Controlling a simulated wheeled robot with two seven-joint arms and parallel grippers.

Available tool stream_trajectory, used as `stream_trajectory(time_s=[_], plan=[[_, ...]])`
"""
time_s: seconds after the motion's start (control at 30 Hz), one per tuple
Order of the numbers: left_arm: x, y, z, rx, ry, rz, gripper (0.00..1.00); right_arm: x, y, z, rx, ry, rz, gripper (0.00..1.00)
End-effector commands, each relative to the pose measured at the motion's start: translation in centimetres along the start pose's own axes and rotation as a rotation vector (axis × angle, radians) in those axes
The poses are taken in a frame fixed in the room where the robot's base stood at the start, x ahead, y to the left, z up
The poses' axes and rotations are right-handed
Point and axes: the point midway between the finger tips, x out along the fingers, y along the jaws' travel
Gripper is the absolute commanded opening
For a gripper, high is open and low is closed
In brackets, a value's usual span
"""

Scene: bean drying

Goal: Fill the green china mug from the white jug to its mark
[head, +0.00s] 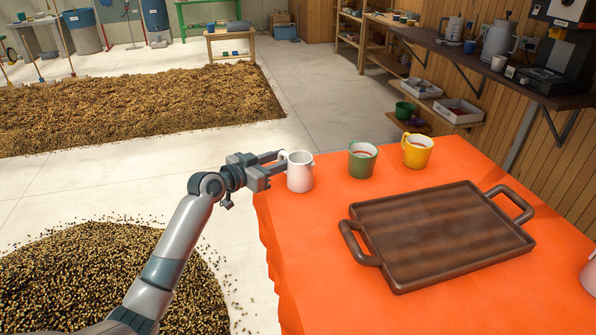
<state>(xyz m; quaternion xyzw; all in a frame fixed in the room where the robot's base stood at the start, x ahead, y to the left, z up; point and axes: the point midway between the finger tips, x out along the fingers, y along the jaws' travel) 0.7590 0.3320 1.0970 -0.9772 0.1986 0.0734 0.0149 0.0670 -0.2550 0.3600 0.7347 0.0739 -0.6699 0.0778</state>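The white jug (300,174) stands upright at the left edge of the orange-covered table, its handle on its left side. My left gripper (281,160) reaches in from the left with its fingertips at the jug's handle. I cannot tell whether the fingers are closed on the handle. The green china mug (362,164) stands upright to the right of the jug, a short gap away, with some brown showing inside. Its mark cannot be made out. My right gripper is not in view.
A yellow mug (417,154) stands right of the green one. A dark wooden tray (435,238) with raised handles lies in front of the mugs. A pinkish vessel (589,275) is cut off at the right edge. Orange cloth (310,235) is bare left of the tray.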

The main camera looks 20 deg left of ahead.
Motion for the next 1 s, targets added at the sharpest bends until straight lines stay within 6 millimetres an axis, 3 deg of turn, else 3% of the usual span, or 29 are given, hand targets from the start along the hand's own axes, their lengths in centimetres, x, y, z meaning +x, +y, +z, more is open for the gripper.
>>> stream_trajectory(time_s=[0.07,0.2,1.0], plan=[[0.0,0.0,0.0,0.000,0.000,0.000,0.32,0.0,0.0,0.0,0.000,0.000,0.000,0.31],[0.0,0.0,0.0,0.000,0.000,0.000,0.01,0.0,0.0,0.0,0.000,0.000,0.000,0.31],[-0.4,0.0,-2.4,0.000,0.002,0.000,0.00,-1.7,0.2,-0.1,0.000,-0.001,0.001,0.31]])
